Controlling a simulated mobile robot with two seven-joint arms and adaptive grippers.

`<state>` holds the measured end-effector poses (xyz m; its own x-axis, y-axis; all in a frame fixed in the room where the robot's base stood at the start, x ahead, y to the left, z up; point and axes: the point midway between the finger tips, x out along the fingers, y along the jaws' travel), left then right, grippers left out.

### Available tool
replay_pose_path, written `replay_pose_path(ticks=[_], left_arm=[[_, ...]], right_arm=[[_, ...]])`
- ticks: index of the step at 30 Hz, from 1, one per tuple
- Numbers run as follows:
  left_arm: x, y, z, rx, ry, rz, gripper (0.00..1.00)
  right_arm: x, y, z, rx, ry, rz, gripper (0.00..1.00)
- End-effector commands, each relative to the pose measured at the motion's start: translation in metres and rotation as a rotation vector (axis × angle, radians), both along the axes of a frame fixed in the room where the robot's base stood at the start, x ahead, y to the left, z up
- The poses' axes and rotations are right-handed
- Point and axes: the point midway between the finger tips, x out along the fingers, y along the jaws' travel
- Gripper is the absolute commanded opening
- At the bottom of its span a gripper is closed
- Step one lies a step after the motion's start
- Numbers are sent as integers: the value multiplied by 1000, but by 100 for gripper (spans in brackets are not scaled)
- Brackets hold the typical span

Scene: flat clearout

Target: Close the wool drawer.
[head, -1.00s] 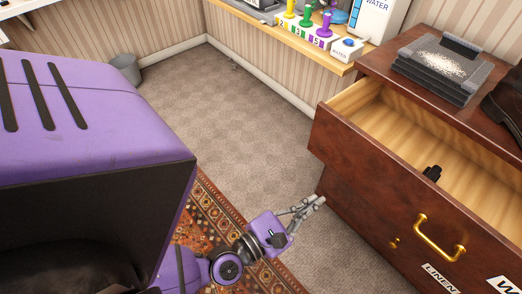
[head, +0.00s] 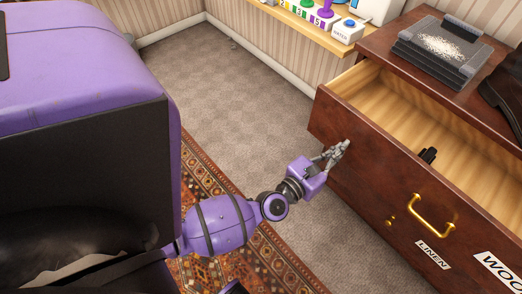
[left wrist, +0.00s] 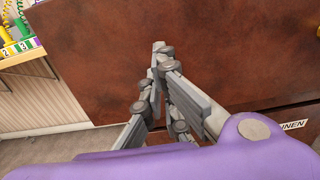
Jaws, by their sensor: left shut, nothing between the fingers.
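The open wooden drawer (head: 375,165) juts out of the dark brown dresser in the head view. Its front carries a brass handle (head: 430,215), and a label (head: 497,268) reading "WOO", cut off by the picture edge, is at the lower right. My left gripper (head: 337,152) is shut and empty at the left part of the drawer front. In the left wrist view its fingers (left wrist: 160,60) point at the brown front (left wrist: 220,45). I cannot tell whether they touch it. My right gripper is in neither view.
A small black object (head: 428,155) lies inside the drawer. A "LINEN" label (head: 433,254) shows low on the dresser. Grey dusty slabs (head: 440,50) and a dark shoe-like thing (head: 505,90) rest on top. A shelf (head: 310,30) stands behind.

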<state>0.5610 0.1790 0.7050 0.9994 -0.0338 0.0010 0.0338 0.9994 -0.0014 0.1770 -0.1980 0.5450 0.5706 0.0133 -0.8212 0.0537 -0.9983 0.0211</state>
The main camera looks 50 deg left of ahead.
Motion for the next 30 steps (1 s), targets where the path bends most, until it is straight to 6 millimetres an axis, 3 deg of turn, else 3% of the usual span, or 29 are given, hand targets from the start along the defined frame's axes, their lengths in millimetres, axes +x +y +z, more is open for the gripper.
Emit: replay_pose_path(ticks=[6, 20, 26, 30], left_arm=[[14, 0, 0, 1, 0, 0, 0], [18, -1, -1, 1, 0, 0, 0], [42, -1, -1, 0, -1, 0, 0], [72, -3, -1, -1, -1, 0, 0]], right_arm=[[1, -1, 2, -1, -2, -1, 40], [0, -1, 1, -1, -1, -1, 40], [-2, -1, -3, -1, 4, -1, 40], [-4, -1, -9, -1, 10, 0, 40]])
